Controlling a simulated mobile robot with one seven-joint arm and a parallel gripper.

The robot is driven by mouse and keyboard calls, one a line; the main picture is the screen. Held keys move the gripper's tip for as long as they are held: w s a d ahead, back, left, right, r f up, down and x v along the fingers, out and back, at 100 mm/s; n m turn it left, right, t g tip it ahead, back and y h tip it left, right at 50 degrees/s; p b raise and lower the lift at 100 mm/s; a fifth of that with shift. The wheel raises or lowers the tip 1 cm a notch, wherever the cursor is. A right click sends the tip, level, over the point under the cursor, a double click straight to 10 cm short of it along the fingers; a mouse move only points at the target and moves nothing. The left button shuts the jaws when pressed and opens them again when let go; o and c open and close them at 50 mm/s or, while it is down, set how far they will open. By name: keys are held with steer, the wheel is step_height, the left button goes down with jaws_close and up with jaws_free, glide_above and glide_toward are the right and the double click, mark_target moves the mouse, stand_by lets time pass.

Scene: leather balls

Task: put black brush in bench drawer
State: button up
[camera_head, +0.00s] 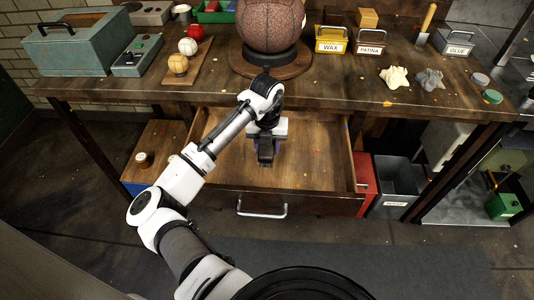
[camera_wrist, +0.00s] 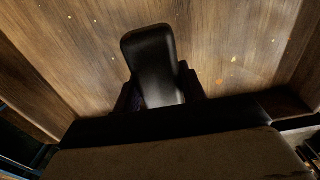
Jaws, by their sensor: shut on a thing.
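The bench drawer (camera_head: 325,165) is pulled open under the workbench, with its wooden floor showing. My gripper (camera_head: 266,152) is over the inside of the drawer, pointing down, near its middle. It is shut on the black brush, whose smooth dark body (camera_wrist: 152,62) stands out between the two fingers (camera_wrist: 160,92) in the wrist view. In the head view the brush is mostly hidden by the gripper. Whether the brush touches the drawer floor I cannot tell.
The drawer's front panel has a metal handle (camera_head: 262,209). The workbench top (camera_head: 330,75) lies above, with a large leather ball (camera_head: 270,25) on a stand. A grey bin (camera_head: 398,185) and a red box (camera_head: 366,180) stand right of the drawer. The drawer floor around my gripper looks clear.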

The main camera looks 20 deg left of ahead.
steer(key=shift+f+p, duration=0.3)
steer(key=shift+f, duration=1.75)
steer(key=shift+f, duration=0.2)
steer(key=o, duration=0.9)
steer(key=shift+r, duration=0.2)
